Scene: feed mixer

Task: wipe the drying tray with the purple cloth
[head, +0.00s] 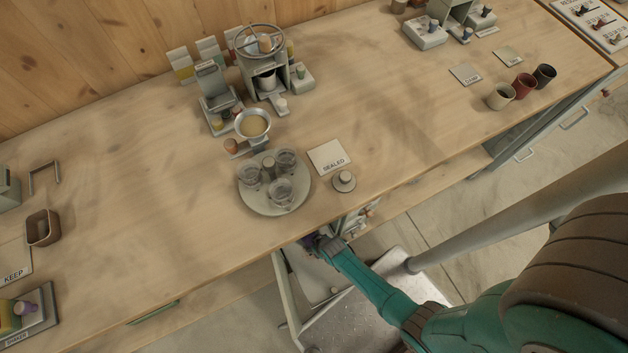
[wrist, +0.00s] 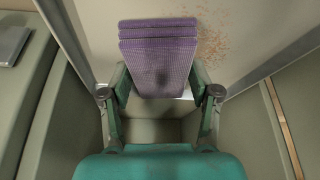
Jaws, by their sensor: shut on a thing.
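My gripper (head: 314,243) is at the front edge of the bench, low beside it, and partly hidden under the edge. In the wrist view my gripper (wrist: 160,92) is shut on the folded purple cloth (wrist: 158,60), which spans between its fingers. Only a small purple bit of it (head: 308,240) shows in the head view. Beyond the cloth is a pale flat surface (wrist: 245,25) with scattered reddish-brown specks to the right of the cloth; it looks like the drying tray. Whether the cloth touches it I cannot tell.
On the bench above stand a round plate (head: 248,203) with several glass cups, a SEALED card (head: 329,156) and a small knobbed weight (head: 344,182). Pale rails (head: 287,300) stand below the bench edge. Grey-green panels (wrist: 20,110) flank the gripper in the wrist view.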

